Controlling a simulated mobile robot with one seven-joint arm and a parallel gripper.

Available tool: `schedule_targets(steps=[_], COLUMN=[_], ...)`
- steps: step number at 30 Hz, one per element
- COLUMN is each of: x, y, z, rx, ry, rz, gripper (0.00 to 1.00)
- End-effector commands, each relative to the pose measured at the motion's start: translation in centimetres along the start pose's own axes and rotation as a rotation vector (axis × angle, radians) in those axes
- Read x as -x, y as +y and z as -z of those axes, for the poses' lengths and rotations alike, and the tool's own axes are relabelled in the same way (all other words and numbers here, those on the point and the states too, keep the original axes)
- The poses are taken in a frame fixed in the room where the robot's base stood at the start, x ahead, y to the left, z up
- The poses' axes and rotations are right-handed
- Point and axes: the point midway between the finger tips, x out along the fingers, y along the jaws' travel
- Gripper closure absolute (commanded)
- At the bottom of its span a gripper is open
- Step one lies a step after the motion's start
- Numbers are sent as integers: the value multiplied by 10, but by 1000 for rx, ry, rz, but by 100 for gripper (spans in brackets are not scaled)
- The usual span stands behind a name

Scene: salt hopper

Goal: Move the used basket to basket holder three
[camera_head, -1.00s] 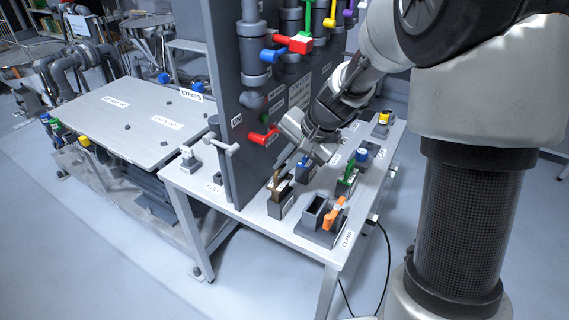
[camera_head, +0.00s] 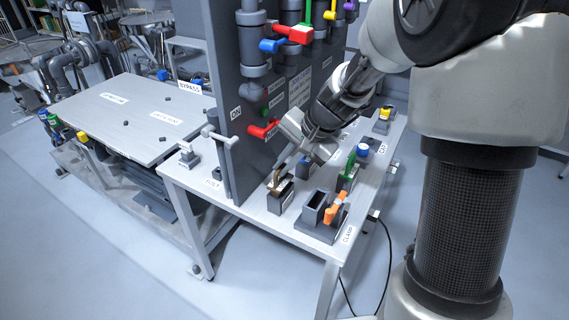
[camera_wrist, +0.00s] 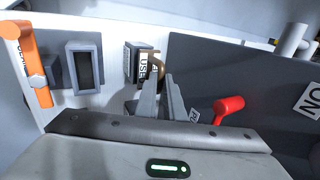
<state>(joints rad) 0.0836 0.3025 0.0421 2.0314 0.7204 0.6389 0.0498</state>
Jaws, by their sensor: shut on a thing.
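The used basket (camera_wrist: 147,62), brown with a white label reading "USE…", shows in the wrist view at a dark upright holder (camera_wrist: 132,62). My gripper (camera_wrist: 161,80) is shut on it, one finger on each side of its brown part. In the head view the brown top of the basket (camera_head: 275,179) stands at the dark holder (camera_head: 281,199) near the table's left part. My fingertips are hard to make out there. I cannot tell which holder is number three.
An empty dark open box (camera_head: 314,206) with an orange clamp lever (camera_head: 335,210) stands at the front of the table; both show in the wrist view too. A grey panel with a red lever (camera_head: 264,130) rises behind. A green-handled part (camera_head: 349,163) stands to the right.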

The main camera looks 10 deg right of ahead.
Motion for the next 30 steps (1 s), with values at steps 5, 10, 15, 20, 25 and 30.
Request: schedule_targets(steps=[5,10,15,20,25,30], x=[-4,-7,-10,-13,-16,-19], y=[2,4,6,7,9,10], z=[0,0,0,0,0,0], rx=[0,0,0,0,0,0], ry=[0,0,0,0,0,0], rz=[0,0,0,0,0,0], gripper=[100,100,100,100,100,100])
